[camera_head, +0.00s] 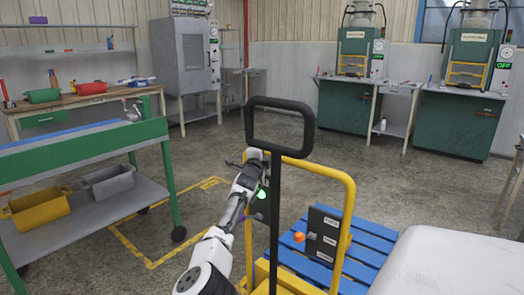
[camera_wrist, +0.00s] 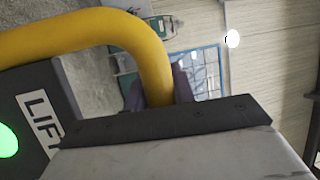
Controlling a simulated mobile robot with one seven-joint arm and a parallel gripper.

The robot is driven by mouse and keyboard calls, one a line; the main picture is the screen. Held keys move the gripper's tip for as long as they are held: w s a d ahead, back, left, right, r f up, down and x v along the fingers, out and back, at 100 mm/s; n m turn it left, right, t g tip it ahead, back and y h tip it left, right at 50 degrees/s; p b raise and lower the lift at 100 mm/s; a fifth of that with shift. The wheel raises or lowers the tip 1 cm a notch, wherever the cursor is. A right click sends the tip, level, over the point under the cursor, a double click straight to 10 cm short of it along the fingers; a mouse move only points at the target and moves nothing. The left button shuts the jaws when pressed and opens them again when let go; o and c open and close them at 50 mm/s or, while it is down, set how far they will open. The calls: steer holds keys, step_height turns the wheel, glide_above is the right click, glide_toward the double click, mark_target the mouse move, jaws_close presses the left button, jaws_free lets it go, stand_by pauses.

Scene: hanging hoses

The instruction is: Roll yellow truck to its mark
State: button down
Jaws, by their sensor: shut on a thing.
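The yellow truck (camera_head: 346,195) stands in front of me, with a yellow tube frame, a tall black loop handle (camera_head: 279,101) and a black panel with an orange knob. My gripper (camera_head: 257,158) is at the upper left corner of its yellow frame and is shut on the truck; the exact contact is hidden. In the wrist view the yellow tube (camera_wrist: 150,40) bends close by, beside a black LIFT panel with a green light (camera_wrist: 5,140). A yellow outline on the floor (camera_head: 133,247), likely the mark, lies left of the truck, partly hidden by my arm.
A blue pallet (camera_head: 372,240) lies behind and right of the truck. A green trolley (camera_head: 85,149) with bins stands left, its wheel near the floor outline. A pale rounded object (camera_head: 455,260) fills the lower right. Open floor lies beyond, before the green presses (camera_head: 459,122).

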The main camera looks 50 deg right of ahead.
steer(key=c, duration=1.4)
jaws_free()
steer(key=shift+s+d+f, duration=0.15)
steer(key=shift+s+d, duration=0.1)
steer(key=shift+s, duration=0.15)
steer(key=shift+o, duration=1.2)
steer(key=shift+w, duration=0.15)
steer(key=shift+a, duration=0.1)
steer(key=b+v, duration=0.1)
steer(key=v, duration=1.2)
steer(key=shift+a, duration=0.3)
